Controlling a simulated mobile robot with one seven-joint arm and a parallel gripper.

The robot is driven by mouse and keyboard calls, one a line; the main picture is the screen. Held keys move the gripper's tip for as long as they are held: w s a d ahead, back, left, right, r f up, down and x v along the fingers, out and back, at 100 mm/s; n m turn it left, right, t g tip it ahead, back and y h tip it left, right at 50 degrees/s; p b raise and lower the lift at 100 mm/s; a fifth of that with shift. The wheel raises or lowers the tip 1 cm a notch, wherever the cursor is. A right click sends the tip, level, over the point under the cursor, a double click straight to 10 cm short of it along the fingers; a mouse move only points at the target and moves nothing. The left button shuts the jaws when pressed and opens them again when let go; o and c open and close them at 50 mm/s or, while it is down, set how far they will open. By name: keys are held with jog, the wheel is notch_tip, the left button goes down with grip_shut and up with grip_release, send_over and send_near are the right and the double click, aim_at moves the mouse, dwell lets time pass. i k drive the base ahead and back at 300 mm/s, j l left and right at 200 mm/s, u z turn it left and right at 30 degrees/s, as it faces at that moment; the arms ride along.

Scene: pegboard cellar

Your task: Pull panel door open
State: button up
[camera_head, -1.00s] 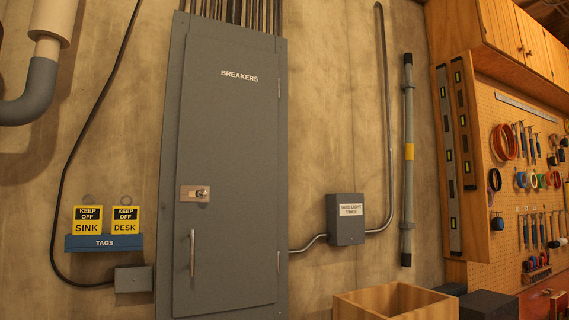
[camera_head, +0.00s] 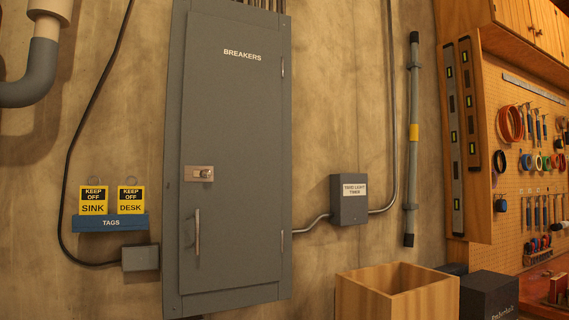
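The panel door (camera_head: 232,150) is a tall grey metal door labelled BREAKERS, and it sits shut in its grey frame on the wall. A vertical bar handle (camera_head: 197,232) is at its lower left. A metal latch plate with a knob (camera_head: 200,174) is above the handle. Hinges show along the door's right edge. My gripper is not in view.
A blue rack (camera_head: 110,223) with KEEP OFF tags and a small grey box (camera_head: 141,258) are left of the panel. A grey timer box (camera_head: 349,200) is to its right. An open wooden crate (camera_head: 396,292) and a dark box (camera_head: 488,296) stand at lower right.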

aim_at(230, 236)
jog(key=l+u, duration=0.4)
jog(key=i+l+u, duration=0.1)
jog(key=u, duration=0.35)
jog(key=l, duration=0.1)
